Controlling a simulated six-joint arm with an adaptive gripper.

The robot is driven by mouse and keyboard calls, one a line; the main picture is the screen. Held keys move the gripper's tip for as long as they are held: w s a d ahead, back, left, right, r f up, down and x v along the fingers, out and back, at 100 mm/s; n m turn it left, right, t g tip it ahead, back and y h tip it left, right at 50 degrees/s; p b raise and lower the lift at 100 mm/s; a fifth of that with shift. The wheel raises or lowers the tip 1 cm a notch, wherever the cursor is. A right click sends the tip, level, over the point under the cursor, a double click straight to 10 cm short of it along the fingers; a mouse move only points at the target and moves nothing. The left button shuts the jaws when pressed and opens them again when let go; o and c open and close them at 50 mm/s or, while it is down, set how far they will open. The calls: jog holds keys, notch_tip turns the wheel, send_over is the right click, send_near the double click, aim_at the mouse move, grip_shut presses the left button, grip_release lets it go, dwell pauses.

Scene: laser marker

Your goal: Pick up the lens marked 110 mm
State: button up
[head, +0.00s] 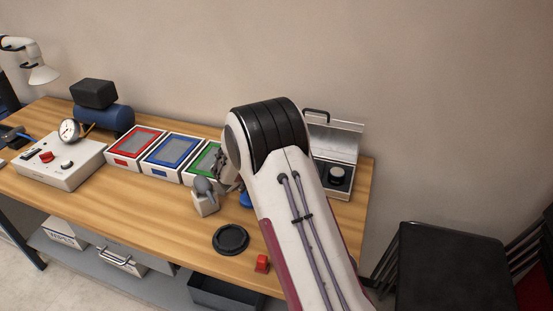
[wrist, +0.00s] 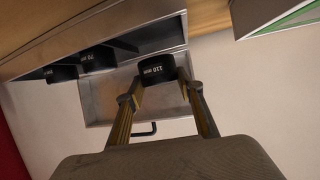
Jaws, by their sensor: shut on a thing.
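In the wrist view, a black cylindrical lens marked 110 mm (wrist: 156,66) sits between the two fingers of my gripper (wrist: 160,77), which is shut on it. Two more black lenses stand in the metal case (wrist: 115,22): one reads 70 mm (wrist: 98,60), and the other lens (wrist: 62,74) has lettering too small to read surely. The 110 mm lens is near the case's end; its height above the case floor is hard to tell. In the head view the open case (head: 340,150) stands at the table's right end, with one black lens (head: 338,173) visible. My arm hides the rest.
A black chair (head: 450,260) stands at right.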

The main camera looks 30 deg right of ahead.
jog(key=shift+r, duration=2.9)
